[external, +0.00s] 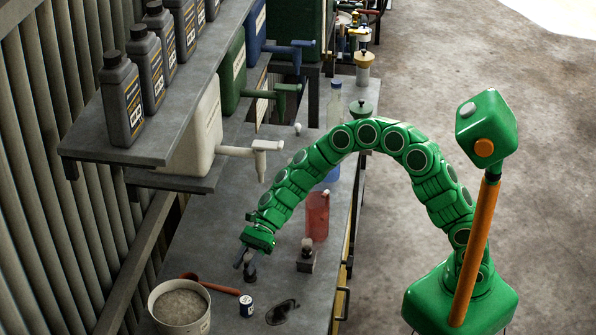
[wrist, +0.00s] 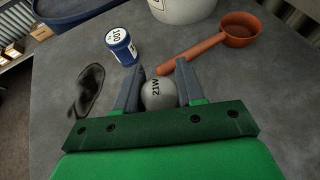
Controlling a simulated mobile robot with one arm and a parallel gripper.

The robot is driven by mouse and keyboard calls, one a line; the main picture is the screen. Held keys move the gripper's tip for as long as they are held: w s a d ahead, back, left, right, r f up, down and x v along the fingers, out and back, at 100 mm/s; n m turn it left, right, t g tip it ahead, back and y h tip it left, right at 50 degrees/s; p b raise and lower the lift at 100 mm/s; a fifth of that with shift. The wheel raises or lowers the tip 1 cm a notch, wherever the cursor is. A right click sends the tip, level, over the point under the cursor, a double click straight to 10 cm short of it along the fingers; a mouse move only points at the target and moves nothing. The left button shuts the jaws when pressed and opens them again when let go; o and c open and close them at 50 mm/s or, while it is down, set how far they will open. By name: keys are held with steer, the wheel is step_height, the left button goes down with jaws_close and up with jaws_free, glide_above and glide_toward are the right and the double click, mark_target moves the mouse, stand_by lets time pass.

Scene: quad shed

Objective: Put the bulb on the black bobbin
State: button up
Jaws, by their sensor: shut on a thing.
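The bulb (wrist: 159,94) is a grey, rounded thing marked "21W" in the wrist view, between the two grey fingers of my gripper (wrist: 160,88). The gripper is shut on it. In the external view my gripper (external: 243,262) is low over the bench's near part, pointing down. A small dark thing (external: 250,273) shows just below the fingers; it may be the black bobbin. I cannot tell whether the bulb touches it. The wrist view does not show what is under the bulb.
A blue-and-white tin (external: 246,306), a flat dark patch (external: 283,313), a pale bucket (external: 180,309) and an orange scoop (external: 215,287) are near the gripper. Shelf bottles overhang the left.

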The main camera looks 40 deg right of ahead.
steer(key=shift+f, duration=0.15)
steer(key=o, duration=1)
steer(key=shift+o, duration=0.2)
steer(key=shift+w+d+r, duration=0.1)
steer(key=shift+d+r, duration=0.05)
steer(key=shift+r, duration=0.1)
steer(key=v, duration=1.1)
steer(key=shift+d, duration=0.25)
steer(key=shift+r, duration=0.15)
